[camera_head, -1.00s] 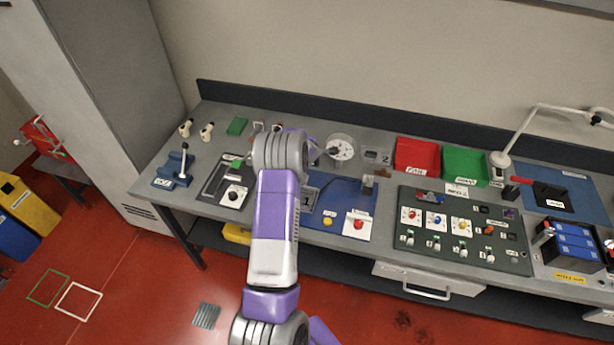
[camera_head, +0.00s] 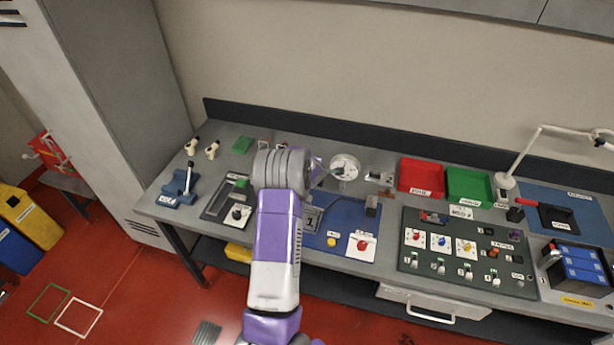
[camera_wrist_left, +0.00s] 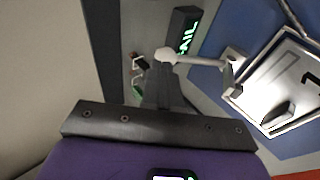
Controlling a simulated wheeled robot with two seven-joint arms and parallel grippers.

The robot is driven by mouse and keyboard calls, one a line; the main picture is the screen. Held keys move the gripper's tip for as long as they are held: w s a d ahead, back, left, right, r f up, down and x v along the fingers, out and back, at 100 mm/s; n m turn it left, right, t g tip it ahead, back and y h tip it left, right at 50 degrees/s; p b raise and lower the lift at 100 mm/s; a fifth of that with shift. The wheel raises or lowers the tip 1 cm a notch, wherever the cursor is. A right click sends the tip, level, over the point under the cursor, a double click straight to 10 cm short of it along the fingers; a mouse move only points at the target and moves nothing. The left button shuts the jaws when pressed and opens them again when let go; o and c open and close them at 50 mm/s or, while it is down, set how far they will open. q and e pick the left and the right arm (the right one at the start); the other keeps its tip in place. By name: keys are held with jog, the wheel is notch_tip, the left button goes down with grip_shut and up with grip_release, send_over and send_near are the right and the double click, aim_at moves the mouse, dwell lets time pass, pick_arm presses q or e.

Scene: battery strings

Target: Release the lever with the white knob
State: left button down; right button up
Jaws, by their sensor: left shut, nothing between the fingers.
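A lever with a white knob (camera_wrist_left: 168,55) shows in the left wrist view. Its pale rod runs right to a metal bracket (camera_wrist_left: 235,68) on a blue board (camera_wrist_left: 208,52), beside a plate marked 1 (camera_wrist_left: 285,85). My left gripper (camera_wrist_left: 165,68) is shut and empty. Its dark fingertips are right at the knob in the picture; I cannot tell whether they touch it. In the head view my wrist hides the fingers and this lever; the plate marked 1 (camera_head: 312,217) shows just right of my arm. My right gripper is not in view.
Another upright lever on a blue base (camera_head: 180,190) stands at the bench's left end. A round gauge (camera_head: 344,167), a red tray (camera_head: 421,192), a green tray (camera_head: 468,199) and a dark switch panel (camera_head: 440,270) stand to the right of my arm. A tall grey cabinet is at left.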

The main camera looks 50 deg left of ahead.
pick_arm(q)
jog(key=v, duration=1.1)
jog(key=shift+r+p, duration=0.35)
jog(key=shift+r, duration=0.3)
jog(key=shift+f, duration=0.1)
